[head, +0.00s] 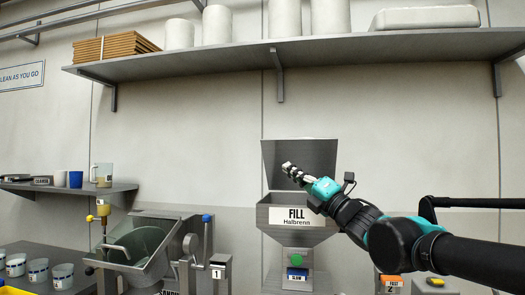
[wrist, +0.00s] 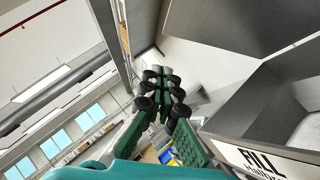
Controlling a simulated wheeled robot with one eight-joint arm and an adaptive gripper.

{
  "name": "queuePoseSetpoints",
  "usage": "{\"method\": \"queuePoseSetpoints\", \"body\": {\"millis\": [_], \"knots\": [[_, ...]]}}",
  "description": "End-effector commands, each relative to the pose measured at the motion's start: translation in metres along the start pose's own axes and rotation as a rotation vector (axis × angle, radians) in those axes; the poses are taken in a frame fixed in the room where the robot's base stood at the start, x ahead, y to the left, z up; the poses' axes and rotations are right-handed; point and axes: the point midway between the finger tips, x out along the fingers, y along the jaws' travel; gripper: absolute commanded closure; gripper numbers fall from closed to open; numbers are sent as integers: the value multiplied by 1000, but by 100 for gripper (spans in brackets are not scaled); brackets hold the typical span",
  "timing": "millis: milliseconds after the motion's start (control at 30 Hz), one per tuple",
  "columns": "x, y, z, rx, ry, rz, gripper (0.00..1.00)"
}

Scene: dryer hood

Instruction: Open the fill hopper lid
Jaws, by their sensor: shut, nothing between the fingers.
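The grey fill hopper (head: 262,215) stands at the middle of the head view, with a white label reading "FILL Halbrenn" (head: 297,216). Its lid (head: 299,150) is a flat grey panel standing raised at the back of the hopper, so the lid looks open. My gripper (head: 288,168) is above the hopper's mouth, in front of the lid in the picture. In the wrist view my gripper's fingers (wrist: 162,88) are together and empty, and the hopper (wrist: 265,110) is at the right. I cannot tell whether the gripper touches the lid.
A tilted metal bin (head: 150,245) with a handle stands left of the hopper. Several cups (head: 62,275) stand at the far left. A long shelf (head: 300,54) with canisters runs above. Blue-knobbed lever (head: 206,218) and a green knob (head: 296,260) are near the hopper.

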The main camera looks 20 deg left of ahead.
Motion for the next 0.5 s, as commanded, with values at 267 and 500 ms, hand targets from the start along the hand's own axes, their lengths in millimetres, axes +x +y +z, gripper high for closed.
{"method": "queuePoseSetpoints", "body": {"millis": [267,500], "knots": [[31,1,-1,1,3,3,100],[79,1,-1,0,3,3,100]]}}
